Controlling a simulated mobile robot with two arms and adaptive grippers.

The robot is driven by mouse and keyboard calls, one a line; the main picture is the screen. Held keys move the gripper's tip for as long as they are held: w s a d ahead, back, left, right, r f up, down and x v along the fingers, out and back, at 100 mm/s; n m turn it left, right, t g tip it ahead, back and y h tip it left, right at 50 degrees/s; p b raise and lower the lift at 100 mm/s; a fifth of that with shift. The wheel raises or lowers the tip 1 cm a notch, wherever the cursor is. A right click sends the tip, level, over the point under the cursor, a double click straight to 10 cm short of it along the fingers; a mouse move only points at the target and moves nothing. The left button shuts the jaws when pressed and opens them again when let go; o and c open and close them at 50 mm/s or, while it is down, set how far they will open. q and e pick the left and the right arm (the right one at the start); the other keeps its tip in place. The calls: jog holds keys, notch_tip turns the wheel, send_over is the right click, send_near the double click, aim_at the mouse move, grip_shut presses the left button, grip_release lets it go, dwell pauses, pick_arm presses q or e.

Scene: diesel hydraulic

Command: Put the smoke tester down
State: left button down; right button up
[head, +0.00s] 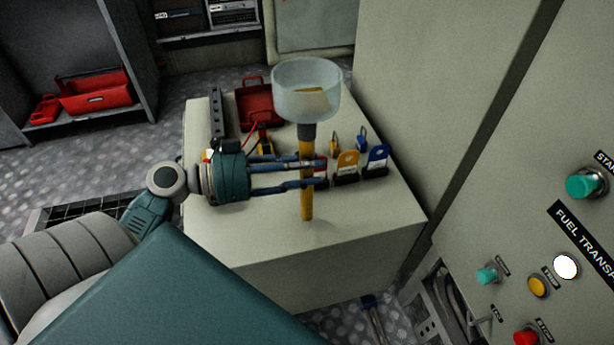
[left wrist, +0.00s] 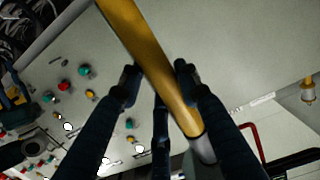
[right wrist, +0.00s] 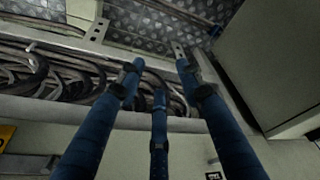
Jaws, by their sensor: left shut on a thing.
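The smoke tester has a clear cup (head: 306,90) on top of a yellow pole (head: 307,203) and stands roughly upright in the head view. My left gripper (head: 314,172) is shut on the pole, below the cup. In the left wrist view the yellow pole (left wrist: 150,55) passes between the fingers of my left gripper (left wrist: 157,75). The pole's lower end shows in front of the cabinet top (head: 250,222); I cannot tell whether it touches. My right gripper (right wrist: 157,75) shows only in the right wrist view, with its fingers apart and nothing between them.
A red tray (head: 257,103), a yellow meter (head: 265,143), padlocks and yellow and blue tags (head: 376,160) lie on the cabinet top behind the pole. A control panel with buttons (head: 585,184) stands at the right. The cabinet top's front strip is bare. Cables (right wrist: 70,80) lie before the right gripper.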

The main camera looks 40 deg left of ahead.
pick_arm(q)
jog(key=shift+f, duration=1.25)
jog(key=shift+f+b, duration=0.1)
jog(key=shift+b, duration=0.3)
jog(key=c, duration=1.3)
grip_release()
jog(key=shift+o, duration=0.2)
